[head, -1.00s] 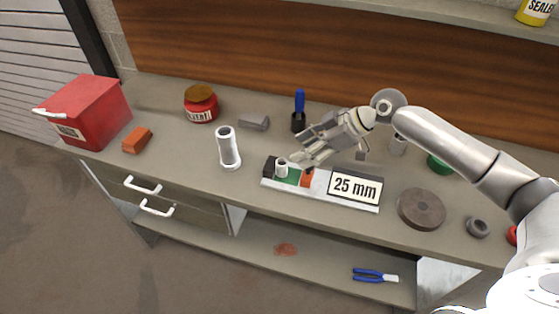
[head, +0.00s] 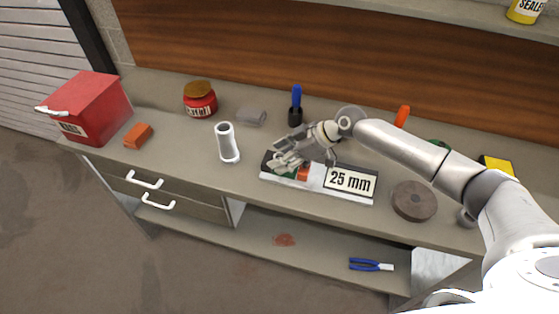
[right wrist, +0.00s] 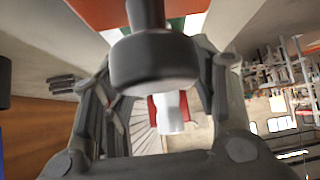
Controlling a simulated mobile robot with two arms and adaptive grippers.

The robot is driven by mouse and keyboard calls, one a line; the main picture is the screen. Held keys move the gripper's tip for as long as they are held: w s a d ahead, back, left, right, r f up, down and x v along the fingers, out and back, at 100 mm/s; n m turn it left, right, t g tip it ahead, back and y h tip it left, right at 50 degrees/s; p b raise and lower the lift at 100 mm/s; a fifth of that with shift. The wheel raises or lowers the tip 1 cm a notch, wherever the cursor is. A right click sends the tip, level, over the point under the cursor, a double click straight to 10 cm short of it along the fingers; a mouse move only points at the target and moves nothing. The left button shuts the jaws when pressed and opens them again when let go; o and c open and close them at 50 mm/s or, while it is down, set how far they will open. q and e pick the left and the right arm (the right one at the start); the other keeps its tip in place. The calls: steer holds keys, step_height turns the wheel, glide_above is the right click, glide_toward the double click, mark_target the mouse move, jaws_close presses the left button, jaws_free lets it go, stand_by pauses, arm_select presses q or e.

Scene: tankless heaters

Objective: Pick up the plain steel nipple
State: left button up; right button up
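The rack labelled 25 mm (head: 318,193) lies at the front of the bench, with an orange-red band and a green band. My right gripper (head: 285,163) is over the rack's left part and hides what stands there in the head view. In the right wrist view, a short, dark-looking cylinder on a thin stem, apparently the nipple (right wrist: 155,62), is between the spread fingers of my right gripper (right wrist: 160,125). I see no finger clearly touching it; its shaded surface makes steel hard to confirm. My left gripper is not in view.
A white pipe (head: 227,143) stands left of the rack. A blue-handled tool in a black holder (head: 295,117) stands behind. A grey block (head: 250,116), red solvent jar (head: 200,101), red toolbox (head: 88,110) and brown disc (head: 414,201) are around.

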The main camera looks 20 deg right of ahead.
jaws_close()
